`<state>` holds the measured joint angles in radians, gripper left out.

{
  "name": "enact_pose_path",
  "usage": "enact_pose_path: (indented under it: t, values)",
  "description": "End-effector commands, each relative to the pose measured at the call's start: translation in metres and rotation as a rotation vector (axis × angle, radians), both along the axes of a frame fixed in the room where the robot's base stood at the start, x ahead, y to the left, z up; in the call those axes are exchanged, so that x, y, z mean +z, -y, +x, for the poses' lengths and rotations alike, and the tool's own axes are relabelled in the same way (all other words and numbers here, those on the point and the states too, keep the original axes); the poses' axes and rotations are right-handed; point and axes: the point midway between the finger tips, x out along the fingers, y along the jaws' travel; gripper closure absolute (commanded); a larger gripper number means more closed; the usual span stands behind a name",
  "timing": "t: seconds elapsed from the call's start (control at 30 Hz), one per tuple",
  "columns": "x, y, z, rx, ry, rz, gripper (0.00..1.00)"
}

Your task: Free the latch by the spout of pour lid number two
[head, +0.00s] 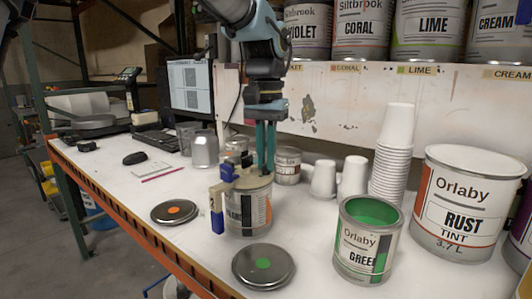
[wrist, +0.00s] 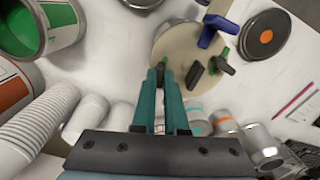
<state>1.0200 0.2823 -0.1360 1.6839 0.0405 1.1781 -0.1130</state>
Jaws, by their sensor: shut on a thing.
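The tan pour lid (head: 250,182) sits on a labelled can (head: 250,212) in the middle of the bench. A tan and blue handle (head: 217,213) hangs at its left, with what looks like a 2 on it. In the wrist view, the lid (wrist: 180,52) carries a blue part (wrist: 212,30) and a black part with a green tip (wrist: 222,64). Another dark piece (wrist: 194,76) lies nearer my gripper. My gripper (wrist: 165,72) points down at the lid's edge, its teal fingers shut on a small dark green latch. The fingers mostly hide that latch.
An open can of green paint (head: 368,240), stacked white cups (head: 393,160) and a large RUST can (head: 465,205) stand to the right. Loose round lids lie in front (head: 263,266) and at left (head: 175,212). Small cans stand close behind the pour lid.

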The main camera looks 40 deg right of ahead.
Motion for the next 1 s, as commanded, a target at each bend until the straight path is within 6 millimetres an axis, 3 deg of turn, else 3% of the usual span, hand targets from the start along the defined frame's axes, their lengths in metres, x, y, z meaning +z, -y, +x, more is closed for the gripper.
enact_pose_path:
  t: [1.0]
  values:
    - [0.0011,-0.0002,-0.0005,0.943,0.001,0.002,1.00]
